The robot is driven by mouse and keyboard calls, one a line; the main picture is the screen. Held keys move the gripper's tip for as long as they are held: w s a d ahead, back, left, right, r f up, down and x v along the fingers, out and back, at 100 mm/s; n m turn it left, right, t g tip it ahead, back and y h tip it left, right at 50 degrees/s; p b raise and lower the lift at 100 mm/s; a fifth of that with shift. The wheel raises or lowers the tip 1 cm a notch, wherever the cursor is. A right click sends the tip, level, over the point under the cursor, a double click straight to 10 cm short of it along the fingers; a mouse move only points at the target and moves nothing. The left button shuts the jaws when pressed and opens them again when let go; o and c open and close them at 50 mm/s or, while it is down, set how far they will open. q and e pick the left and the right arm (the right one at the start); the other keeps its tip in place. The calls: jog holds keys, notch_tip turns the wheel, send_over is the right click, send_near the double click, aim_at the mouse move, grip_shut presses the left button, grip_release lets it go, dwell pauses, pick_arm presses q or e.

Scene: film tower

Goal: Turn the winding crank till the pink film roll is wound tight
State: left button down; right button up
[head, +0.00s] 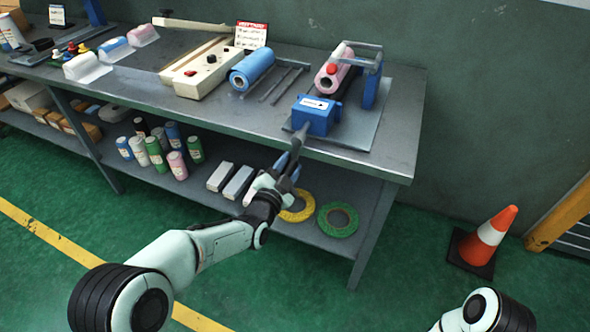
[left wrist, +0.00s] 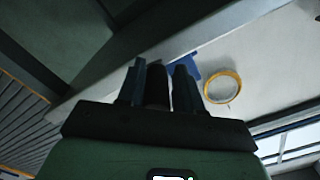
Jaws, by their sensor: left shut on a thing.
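The pink film roll (head: 331,78) sits on the winder at the right end of the bench, between a blue block (head: 314,117) at the front and a blue post (head: 372,88) behind. The winding crank (head: 299,139) sticks out at the front of the blue block, past the bench edge. My left gripper (head: 287,173) is at the crank's lower end. In the left wrist view, my left gripper (left wrist: 160,88) is shut on the dark crank handle (left wrist: 156,85). How tight the pink film is cannot be told. My right gripper is out of view.
A blue roll (head: 252,69) and a cream machine (head: 205,70) stand left on the bench. Below the crank, the lower shelf holds a yellow tape ring (head: 298,210) and a green one (head: 338,229). A traffic cone (head: 490,235) stands on the floor at right.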

pick_arm(q)
jog(key=shift+w+a+r+m, duration=0.1)
jog(key=shift+a+r+m, duration=0.1)
jog(key=shift+m, duration=0.35)
jog(key=shift+a+r+m, duration=0.1)
jog(key=shift+r+m, duration=0.1)
jog(key=shift+m, duration=0.35)
jog(key=shift+w+a+r+m, duration=0.2)
jog(key=shift+a+r+m, duration=0.3)
jog(key=shift+m, duration=0.9)
jog(key=shift+w+a+r+m, duration=0.15)
jog(key=shift+a+r+m, duration=0.35)
jog(key=shift+m, duration=0.9)
jog(key=shift+w+a+r+m, duration=0.25)
jog(key=shift+a+m, duration=0.45)
jog(key=shift+m, duration=0.7)
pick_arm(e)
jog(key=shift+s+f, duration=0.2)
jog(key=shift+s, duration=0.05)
pick_arm(q)
jog(key=shift+f, duration=0.1)
jog(key=c, duration=0.9)
grip_release()
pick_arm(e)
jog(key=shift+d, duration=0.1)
pick_arm(q)
jog(key=shift+a, duration=0.15)
